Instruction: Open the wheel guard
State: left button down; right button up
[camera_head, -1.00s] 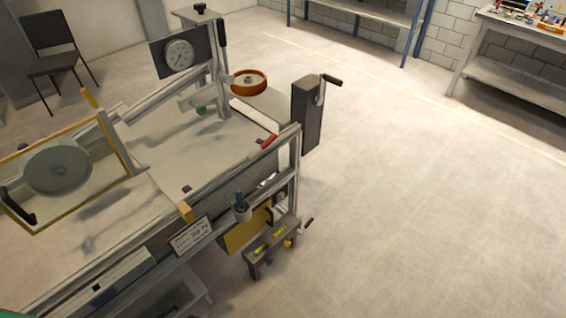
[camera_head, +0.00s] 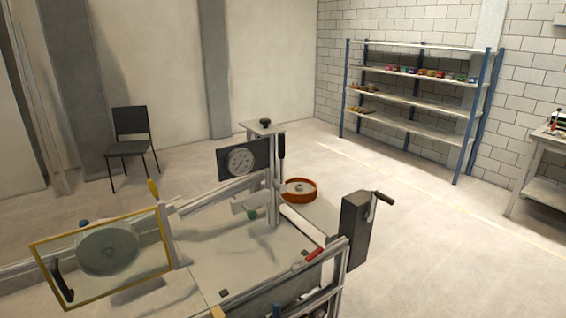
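The wheel guard (camera_head: 152,262) is a clear panel in a yellow frame at the lower left of the head view. It stands tilted over the sandbed machine. A round grey wheel (camera_head: 107,250) shows through it. A black handle (camera_head: 62,281) is on the guard's left side, and a yellow-tipped lever (camera_head: 153,189) rises near its upper right corner. I cannot tell from this view whether the guard is latched. Neither of my grippers shows in the view.
The sandbed (camera_head: 255,262) lies right of the guard, with a dial gauge (camera_head: 241,161), an orange handwheel (camera_head: 300,190) and a dark crank post (camera_head: 355,232) around it. A black chair (camera_head: 131,145) stands behind. Shelves (camera_head: 410,95) stand at the back right. Floor on the right is clear.

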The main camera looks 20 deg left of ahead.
aim_at(69, 295)
jog(key=u, duration=1.75)
